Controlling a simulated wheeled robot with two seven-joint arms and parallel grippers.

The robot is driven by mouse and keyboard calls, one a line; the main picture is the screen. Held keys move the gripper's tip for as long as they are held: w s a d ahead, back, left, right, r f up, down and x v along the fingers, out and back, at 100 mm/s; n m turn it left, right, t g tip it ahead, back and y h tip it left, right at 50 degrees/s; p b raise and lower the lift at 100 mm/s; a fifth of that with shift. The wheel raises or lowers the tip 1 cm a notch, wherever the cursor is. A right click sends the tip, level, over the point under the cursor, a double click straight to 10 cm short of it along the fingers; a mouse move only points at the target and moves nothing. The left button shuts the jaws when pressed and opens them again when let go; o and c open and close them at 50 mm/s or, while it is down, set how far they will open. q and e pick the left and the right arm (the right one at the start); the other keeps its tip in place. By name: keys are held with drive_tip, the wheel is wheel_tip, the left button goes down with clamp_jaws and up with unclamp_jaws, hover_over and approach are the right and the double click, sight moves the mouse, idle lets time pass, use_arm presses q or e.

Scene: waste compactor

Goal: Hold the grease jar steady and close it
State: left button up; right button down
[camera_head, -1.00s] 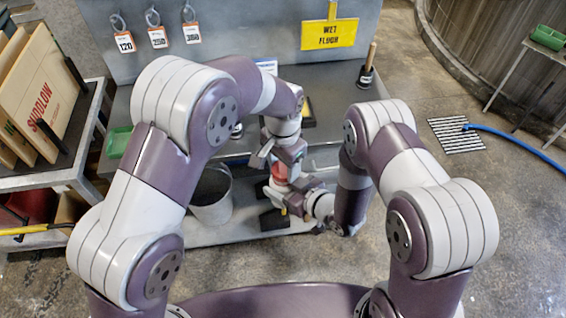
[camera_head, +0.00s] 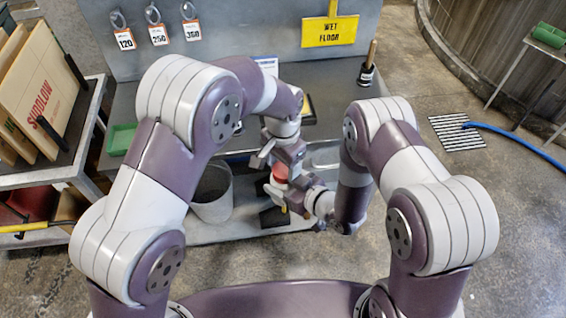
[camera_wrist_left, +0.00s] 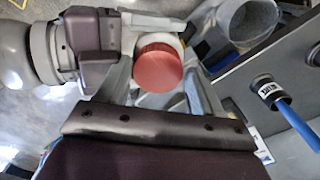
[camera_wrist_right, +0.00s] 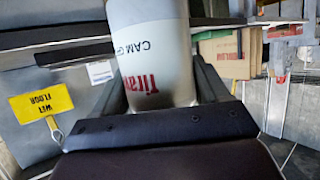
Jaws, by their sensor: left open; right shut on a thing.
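The grease jar is a pale cylinder (camera_wrist_right: 155,60) with red and dark lettering, upside down in the right wrist view. My right gripper (camera_head: 292,192) is shut on its side and holds it off the floor, in front of the bench. A round red lid (camera_wrist_left: 158,68) sits over the jar's top; a pale rim shows past its upper edge in the left wrist view. I cannot tell how tight it is. My left gripper (camera_head: 279,165) is above the jar, open, with its fingers on either side of the lid. In the head view the grippers hide most of the jar.
A grey bench (camera_head: 225,145) stands behind the grippers, with a grey bucket (camera_head: 212,205) on its lower shelf. A wooden-handled tool (camera_head: 367,68) stands on the bench top. A cart with cardboard sheets (camera_head: 45,95) is at the left. Open floor lies to the right.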

use_arm(q)
drive_tip(key=shift+s+d, duration=0.1)
drive_tip(key=shift+d, duration=0.05)
drive_tip(key=shift+r, duration=2.35)
drive_tip(key=shift+c, duration=0.5)
